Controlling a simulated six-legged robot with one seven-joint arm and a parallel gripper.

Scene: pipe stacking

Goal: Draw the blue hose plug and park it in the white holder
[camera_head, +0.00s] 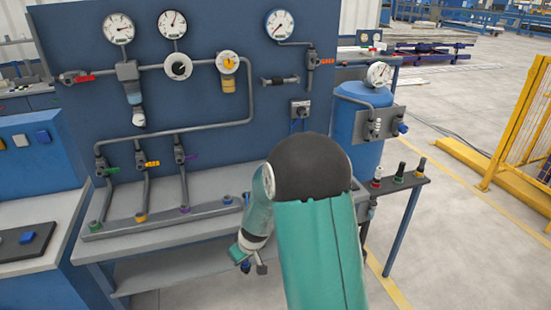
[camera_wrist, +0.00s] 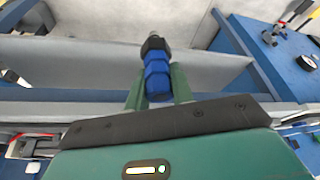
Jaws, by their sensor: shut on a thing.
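The blue hose plug (camera_wrist: 157,80) has a blue ribbed body, a black collar and a grey tip. It sits between the green fingers of my gripper (camera_wrist: 158,72), which is shut on it in the wrist view, its tip pointing away from the palm. In the head view my gripper (camera_head: 250,262) hangs low at the front edge of the bench, and the plug there is too small to make out clearly.
The bench manifold (camera_head: 160,216) carries green, yellow, purple and blue ports. A blue panel (camera_head: 90,65) with gauges and pipes stands behind it. A blue tank (camera_head: 350,125) is at right. Open floor lies farther right.

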